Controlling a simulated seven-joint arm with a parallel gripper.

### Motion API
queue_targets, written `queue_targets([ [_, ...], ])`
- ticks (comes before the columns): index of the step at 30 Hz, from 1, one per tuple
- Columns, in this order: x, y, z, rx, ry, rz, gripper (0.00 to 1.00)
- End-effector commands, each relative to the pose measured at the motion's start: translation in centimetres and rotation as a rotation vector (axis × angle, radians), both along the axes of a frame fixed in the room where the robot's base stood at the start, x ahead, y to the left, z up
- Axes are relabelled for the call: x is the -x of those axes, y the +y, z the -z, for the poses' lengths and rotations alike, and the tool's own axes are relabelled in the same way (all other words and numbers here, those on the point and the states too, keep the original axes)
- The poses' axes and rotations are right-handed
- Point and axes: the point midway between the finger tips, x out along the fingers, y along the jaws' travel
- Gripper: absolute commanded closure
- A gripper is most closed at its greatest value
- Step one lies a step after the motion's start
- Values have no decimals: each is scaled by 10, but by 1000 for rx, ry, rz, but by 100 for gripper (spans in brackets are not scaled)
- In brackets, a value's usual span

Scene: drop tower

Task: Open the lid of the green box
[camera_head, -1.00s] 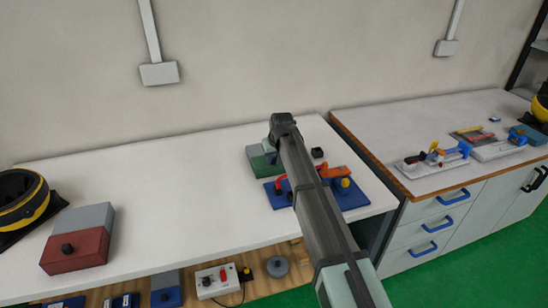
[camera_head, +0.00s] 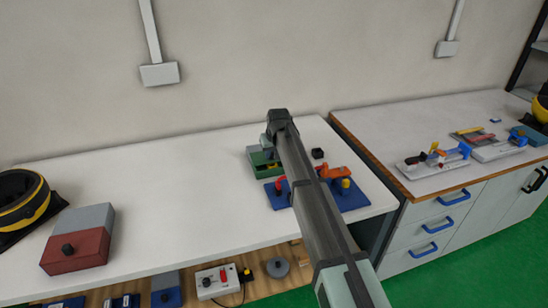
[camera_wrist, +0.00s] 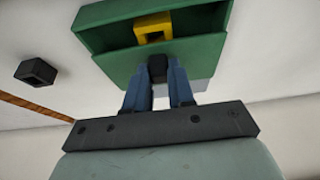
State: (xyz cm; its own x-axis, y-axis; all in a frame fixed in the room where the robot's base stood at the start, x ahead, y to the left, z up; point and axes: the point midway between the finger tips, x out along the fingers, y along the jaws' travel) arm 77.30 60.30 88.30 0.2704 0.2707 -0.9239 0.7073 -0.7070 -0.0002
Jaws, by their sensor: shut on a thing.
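The green box (camera_wrist: 90,32) fills the top of the wrist view with an open cavity facing me. A yellow block-like thing (camera_wrist: 154,27) with a notch shows inside it. A green panel (camera_wrist: 120,66) with a black knob (camera_wrist: 158,69) borders the cavity on my side. My gripper (camera_wrist: 157,86) has its blue fingers shut on this knob. A pale grey surface lies behind the fingers. In the head view the green box (camera_head: 254,163) sits on the white table, open, partly hidden by my arm. The fingers are hidden there.
A blue board (camera_head: 352,198) with red, orange and yellow parts lies right in front of the green box. A small black block (camera_head: 317,153) is to its right. A red and grey box (camera_head: 72,248) stands far left. The table's middle is clear.

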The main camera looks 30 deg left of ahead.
Motion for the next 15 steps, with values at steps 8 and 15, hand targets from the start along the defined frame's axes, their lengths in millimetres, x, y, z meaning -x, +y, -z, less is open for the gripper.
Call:
queue_targets([
  [8,-37,37,0,1,-1,0,100],
  [15,-36,36,0,0,-1,0,100],
])
